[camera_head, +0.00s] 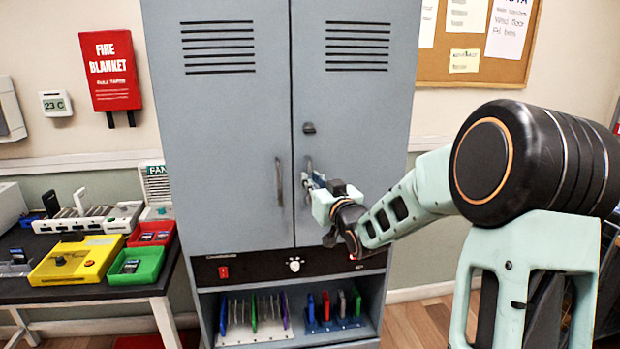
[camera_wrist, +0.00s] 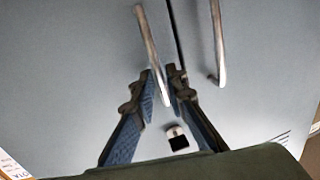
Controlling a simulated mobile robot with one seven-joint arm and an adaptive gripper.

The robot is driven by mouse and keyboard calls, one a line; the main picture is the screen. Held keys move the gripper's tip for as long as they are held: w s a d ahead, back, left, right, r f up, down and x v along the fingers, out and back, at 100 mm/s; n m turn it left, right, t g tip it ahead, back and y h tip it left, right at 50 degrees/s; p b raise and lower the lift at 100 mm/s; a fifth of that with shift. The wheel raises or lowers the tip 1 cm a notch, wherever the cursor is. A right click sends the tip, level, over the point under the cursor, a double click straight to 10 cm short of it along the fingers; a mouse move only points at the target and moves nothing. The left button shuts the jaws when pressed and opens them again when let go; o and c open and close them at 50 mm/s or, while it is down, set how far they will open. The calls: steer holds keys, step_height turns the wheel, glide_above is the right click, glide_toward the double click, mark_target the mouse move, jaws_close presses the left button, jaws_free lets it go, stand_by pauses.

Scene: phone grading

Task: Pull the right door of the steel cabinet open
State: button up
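The steel cabinet's right door (camera_head: 353,110) stands shut, flush with the left door (camera_head: 225,130). Its upright bar handle (camera_head: 309,167) is partly hidden by my gripper (camera_head: 312,181) in the head view. In the wrist view, which is turned nearly upside down, my gripper (camera_wrist: 162,84) has its fingers close together on both sides of the right door's handle (camera_wrist: 150,40), near one end of the bar. The fingers look shut on it. The left door's handle (camera_wrist: 219,40) is clear of them. A small lock (camera_head: 309,128) sits above the right handle.
Below the doors are a dark control panel (camera_head: 262,269) and an open shelf with colored items in racks. A table (camera_head: 90,292) with a yellow device (camera_head: 78,261) and red and green trays stands left. My arm covers the right side. A corkboard (camera_head: 432,60) hangs behind.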

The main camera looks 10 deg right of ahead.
steer(key=shift+w+a, duration=0.2)
steer(key=shift+w, duration=0.7)
jaws_close()
steer(key=shift+s, duration=0.1)
